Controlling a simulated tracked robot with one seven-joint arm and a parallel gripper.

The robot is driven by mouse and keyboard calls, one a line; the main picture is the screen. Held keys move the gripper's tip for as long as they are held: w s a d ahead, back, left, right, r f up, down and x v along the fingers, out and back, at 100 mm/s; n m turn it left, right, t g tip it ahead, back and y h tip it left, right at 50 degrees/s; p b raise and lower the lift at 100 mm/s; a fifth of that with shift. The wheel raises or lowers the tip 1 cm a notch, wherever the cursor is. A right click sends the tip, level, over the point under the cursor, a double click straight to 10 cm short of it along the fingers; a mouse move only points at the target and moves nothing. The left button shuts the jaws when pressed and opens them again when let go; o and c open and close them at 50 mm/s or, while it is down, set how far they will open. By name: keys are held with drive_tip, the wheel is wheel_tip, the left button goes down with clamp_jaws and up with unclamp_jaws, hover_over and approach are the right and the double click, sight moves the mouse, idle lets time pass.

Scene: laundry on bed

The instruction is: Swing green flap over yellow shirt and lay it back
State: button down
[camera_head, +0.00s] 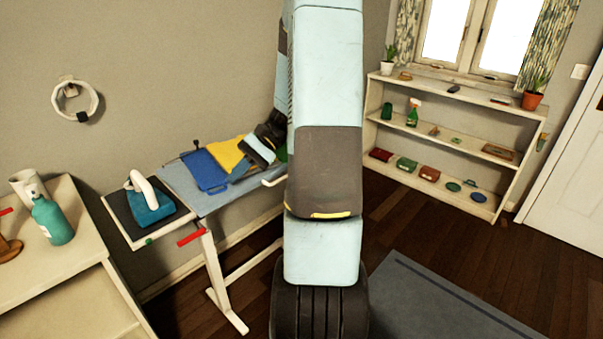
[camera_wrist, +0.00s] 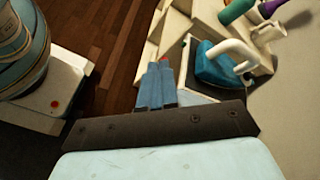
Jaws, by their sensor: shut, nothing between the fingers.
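The yellow shirt (camera_head: 228,152) lies on the ironing board (camera_head: 232,196) against the wall. A small patch of green cloth (camera_head: 281,154) shows to its right, mostly hidden behind my arm. My gripper (camera_head: 241,171) is over the board at the front right edge of the yellow shirt. I cannot tell whether it touches the cloth. In the wrist view my gripper (camera_wrist: 161,66) has its two fingers together, with nothing seen between them. No yellow or green cloth shows in the wrist view.
A blue piece (camera_head: 205,173) lies left of the yellow shirt. A teal iron (camera_head: 148,203) stands on the board's left end; it also shows in the wrist view (camera_wrist: 215,68). A red handle (camera_head: 190,238) sticks out in front. A shelf (camera_head: 455,121) stands right, with open floor before it.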

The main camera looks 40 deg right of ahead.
drive_tip(key=w+d+f+m+t+h, duration=0.1)
drive_tip(key=w+d+f+m+t, duration=0.1)
drive_tip(key=d+f+m+t, duration=0.9)
drive_tip(key=w+d+f+m+t, duration=0.1)
drive_tip(key=d+f+m+t, duration=0.55)
drive_tip(key=d+t, duration=0.4)
drive_tip(key=s+d+f+m+t+h, duration=0.3)
drive_tip(key=s+d+f+m+h, duration=0.2)
drive_tip(key=d+f+m+h, duration=0.7)
drive_tip(key=w+a+r+n+h, duration=0.1)
drive_tip(key=w+r, duration=0.8)
drive_tip(key=r, duration=0.3)
drive_tip(key=shift+w+r+n+h, duration=0.25)
drive_tip(key=shift+w+n+h, duration=0.05)
drive_tip(key=shift+n+h, duration=0.1)
drive_tip(key=shift+g, duration=0.25)
